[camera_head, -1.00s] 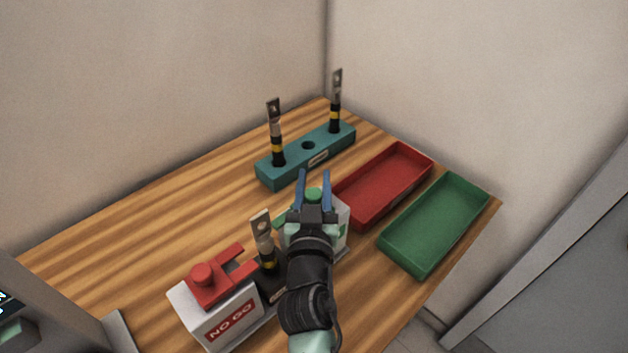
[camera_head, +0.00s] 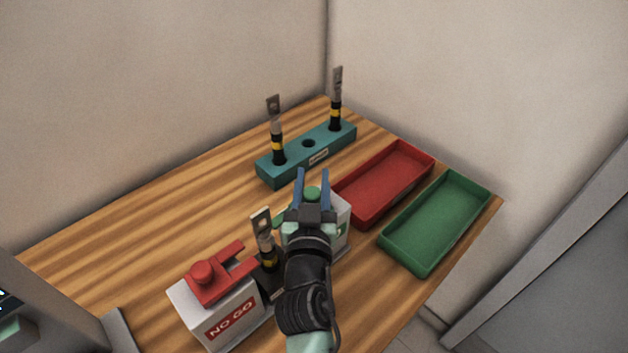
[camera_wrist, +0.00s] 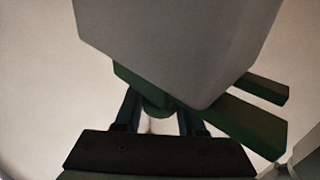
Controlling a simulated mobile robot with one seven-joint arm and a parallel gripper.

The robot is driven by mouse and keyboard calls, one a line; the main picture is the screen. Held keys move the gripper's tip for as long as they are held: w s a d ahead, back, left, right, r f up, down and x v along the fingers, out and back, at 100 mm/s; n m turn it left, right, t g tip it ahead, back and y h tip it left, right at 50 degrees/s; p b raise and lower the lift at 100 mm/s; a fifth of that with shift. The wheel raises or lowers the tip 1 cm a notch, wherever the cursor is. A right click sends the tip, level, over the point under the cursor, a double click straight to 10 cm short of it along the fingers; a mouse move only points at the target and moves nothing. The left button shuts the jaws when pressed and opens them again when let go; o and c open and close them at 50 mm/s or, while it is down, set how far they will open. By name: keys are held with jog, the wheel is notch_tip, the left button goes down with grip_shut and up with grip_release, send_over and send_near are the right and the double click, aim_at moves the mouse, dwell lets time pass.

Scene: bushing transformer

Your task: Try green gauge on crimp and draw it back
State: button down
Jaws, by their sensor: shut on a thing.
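My gripper (camera_head: 312,177) is shut on the round knob of the green gauge (camera_head: 312,193), near the table's front. My arm hides much of the gauge. A green prong (camera_head: 281,216) shows left of my gripper, pointing towards the crimp. The crimp (camera_head: 262,232) is a grey metal lug on a black and yellow body, upright in a dark holder just left of my gripper. In the wrist view the green gauge (camera_wrist: 240,124) shows two prongs to the right, with a pale grey block against it. Whether the prongs touch the crimp is hidden.
The red NO GO gauge (camera_head: 222,275) sits on a white block at front left. A pale block (camera_head: 341,222) stands beside my gripper. A teal rack (camera_head: 315,149) holds two upright bushings, with one empty hole. Red (camera_head: 368,216) and green (camera_head: 400,262) trays lie empty at right.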

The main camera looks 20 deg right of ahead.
jog(key=shift+s+a+f, duration=0.15)
jog(key=shift+a, duration=0.3)
jog(key=shift+s+a, duration=0.1)
jog(key=shift+a, duration=0.2)
jog(key=c, duration=0.5)
grip_release()
jog(key=shift+d, duration=0.1)
jog(key=shift+b+v, duration=1.85)
jog(key=shift+v, duration=4.65)
